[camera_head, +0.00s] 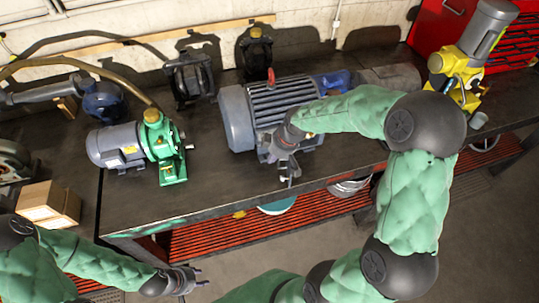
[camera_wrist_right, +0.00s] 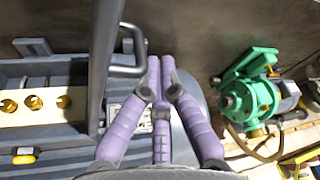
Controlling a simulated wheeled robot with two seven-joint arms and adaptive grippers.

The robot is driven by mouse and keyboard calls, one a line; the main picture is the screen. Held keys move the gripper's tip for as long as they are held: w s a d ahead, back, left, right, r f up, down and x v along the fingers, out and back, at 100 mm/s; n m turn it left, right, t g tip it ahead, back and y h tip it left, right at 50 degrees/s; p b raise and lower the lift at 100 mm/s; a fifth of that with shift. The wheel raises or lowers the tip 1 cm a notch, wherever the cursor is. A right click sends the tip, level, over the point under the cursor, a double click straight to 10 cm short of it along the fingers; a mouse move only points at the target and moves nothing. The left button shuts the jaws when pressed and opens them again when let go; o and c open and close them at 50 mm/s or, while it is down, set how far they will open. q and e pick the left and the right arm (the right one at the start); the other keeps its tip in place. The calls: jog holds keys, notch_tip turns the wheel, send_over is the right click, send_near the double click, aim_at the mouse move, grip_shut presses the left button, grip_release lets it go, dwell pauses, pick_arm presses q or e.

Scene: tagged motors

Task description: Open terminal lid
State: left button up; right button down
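The large grey motor (camera_head: 268,98) lies on the dark workbench. In the right wrist view its terminal box shows a pale strip (camera_wrist_right: 38,110) with brass terminals uncovered. The terminal lid (camera_wrist_right: 103,60) stands up nearly edge-on beside the strip, with a grey loop handle (camera_wrist_right: 128,71) on its right side. My right gripper (camera_head: 288,172) is at the front of the motor. In the right wrist view its purple fingers (camera_wrist_right: 157,75) come together close beside the handle, with nothing seen between them. Whether they touch it is unclear. My left gripper (camera_head: 198,277) hangs off the bench's front; its opening is unclear.
A green and grey pump (camera_head: 140,143) stands left on the bench and also shows in the wrist view (camera_wrist_right: 248,97). Dark motors (camera_head: 190,76) stand behind. A yellow machine (camera_head: 457,75) is at right. A cardboard box (camera_head: 47,205) sits left. The front bench strip is clear.

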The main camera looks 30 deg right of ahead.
jog(key=shift+s, duration=0.1)
jog(key=shift+s+d+b, duration=0.4)
jog(key=shift+s+d, duration=0.15)
jog(key=shift+s, duration=0.25)
jog(key=shift+w, duration=0.1)
